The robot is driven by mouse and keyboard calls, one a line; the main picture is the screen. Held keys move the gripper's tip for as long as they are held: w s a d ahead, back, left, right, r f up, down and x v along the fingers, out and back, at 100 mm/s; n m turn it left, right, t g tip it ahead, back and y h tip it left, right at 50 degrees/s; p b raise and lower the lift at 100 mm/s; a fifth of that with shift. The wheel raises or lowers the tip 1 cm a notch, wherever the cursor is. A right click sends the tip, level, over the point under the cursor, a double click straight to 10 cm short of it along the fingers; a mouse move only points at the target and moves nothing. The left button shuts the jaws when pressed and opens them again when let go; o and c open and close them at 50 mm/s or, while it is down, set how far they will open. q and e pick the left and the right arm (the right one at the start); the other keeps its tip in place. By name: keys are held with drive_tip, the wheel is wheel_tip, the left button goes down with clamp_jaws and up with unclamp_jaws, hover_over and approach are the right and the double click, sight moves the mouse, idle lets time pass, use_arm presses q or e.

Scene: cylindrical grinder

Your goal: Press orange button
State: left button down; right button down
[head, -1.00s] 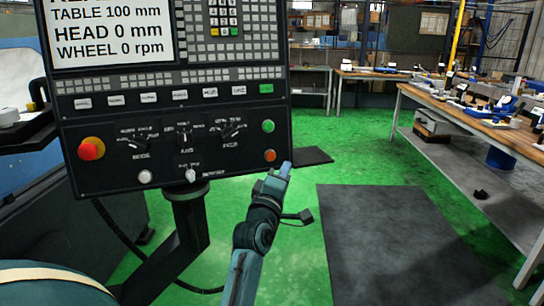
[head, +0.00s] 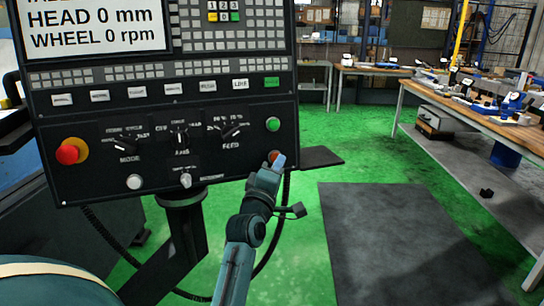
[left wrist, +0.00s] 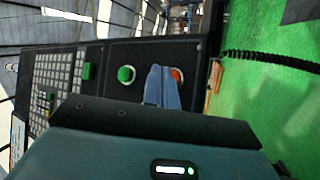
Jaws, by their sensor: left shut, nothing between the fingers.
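The orange button (head: 273,155) is at the lower right corner of the black control panel (head: 100,185), below a green button (head: 272,124). My left gripper (head: 277,163) is shut and empty, with its fingertips at the orange button and partly covering it. In the left wrist view, the shut fingers (left wrist: 163,88) point at the panel, and the orange button (left wrist: 177,76) shows just right of the tips. I cannot tell whether the tips touch it. My right gripper is not in view.
A red knob on a yellow base (head: 71,151) is at the panel's left, with several dials and white buttons between. A wooden workbench (head: 470,110) stands at the right. A dark mat (head: 380,240) lies on the green floor.

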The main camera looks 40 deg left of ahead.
use_arm(q)
drive_tip(key=shift+w+a, duration=0.1)
drive_tip(key=shift+w, duration=0.05)
idle(0.8)
idle(0.9)
drive_tip(key=shift+w+a, duration=0.1)
drive_tip(key=shift+w+a+f, duration=0.1)
drive_tip(key=shift+w+a, duration=0.05)
drive_tip(key=shift+a, duration=0.1)
idle(0.6)
